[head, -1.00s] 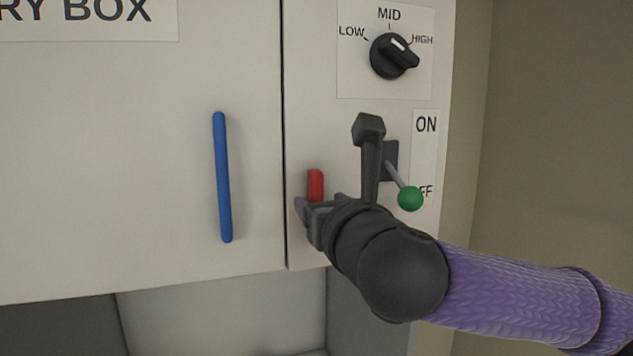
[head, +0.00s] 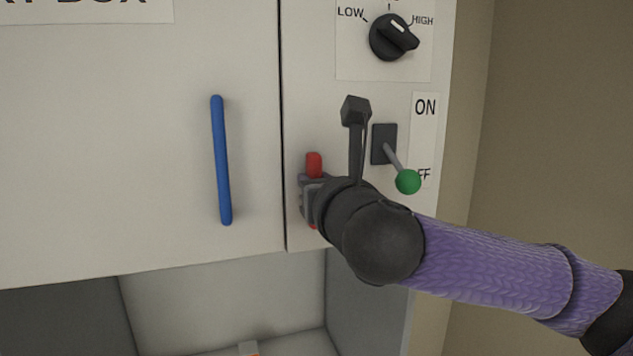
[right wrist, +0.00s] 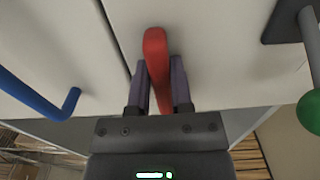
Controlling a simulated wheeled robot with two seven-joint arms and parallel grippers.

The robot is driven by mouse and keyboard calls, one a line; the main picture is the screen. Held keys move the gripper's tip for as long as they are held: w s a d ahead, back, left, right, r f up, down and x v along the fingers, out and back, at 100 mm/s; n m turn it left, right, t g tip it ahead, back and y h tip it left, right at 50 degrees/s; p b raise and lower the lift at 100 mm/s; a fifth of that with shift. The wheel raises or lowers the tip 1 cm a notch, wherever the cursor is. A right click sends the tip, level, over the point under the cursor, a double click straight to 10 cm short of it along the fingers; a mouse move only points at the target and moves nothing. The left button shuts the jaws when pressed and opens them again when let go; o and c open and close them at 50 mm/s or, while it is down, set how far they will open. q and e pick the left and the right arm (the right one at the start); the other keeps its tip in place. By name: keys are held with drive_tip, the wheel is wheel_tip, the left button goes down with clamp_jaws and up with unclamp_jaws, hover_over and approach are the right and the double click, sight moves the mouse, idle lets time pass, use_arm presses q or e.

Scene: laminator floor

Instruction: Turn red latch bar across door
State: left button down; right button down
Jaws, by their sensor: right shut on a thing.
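The red latch bar (head: 314,164) stands upright on the panel just right of the door seam. My right gripper (head: 312,200) is shut on it, with the bar's upper end showing above the fingers and a bit of red below. In the right wrist view the red bar (right wrist: 157,60) lies between the two purple fingers (right wrist: 158,85). The cabinet door (head: 130,150) is shut and carries a blue vertical handle (head: 221,160). The bar does not cross the seam. My left gripper is not in view.
A switch lever with a green ball (head: 408,181) sticks out right of my gripper, by the ON/OFF label. A black knob (head: 392,38) is above, pointing to HIGH. Below the door is an open recess (head: 220,310). Free room lies in front of the door.

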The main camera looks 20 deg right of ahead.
drive_tip(key=shift+m, duration=0.3)
drive_tip(key=m, duration=0.3)
drive_tip(key=shift+d+m, duration=0.3)
drive_tip(key=shift+m, duration=0.1)
drive_tip(key=shift+d+f+m, duration=0.15)
drive_tip(key=shift+f+m, duration=0.1)
drive_tip(key=shift+m, duration=2)
drive_tip(key=shift+d+f+m, duration=0.2)
drive_tip(key=shift+m, duration=2)
drive_tip(key=shift+d+f+m, duration=0.15)
drive_tip(key=shift+f+m, duration=0.1)
drive_tip(key=shift+m, duration=2)
drive_tip(key=c, duration=0.5)
unclamp_jaws()
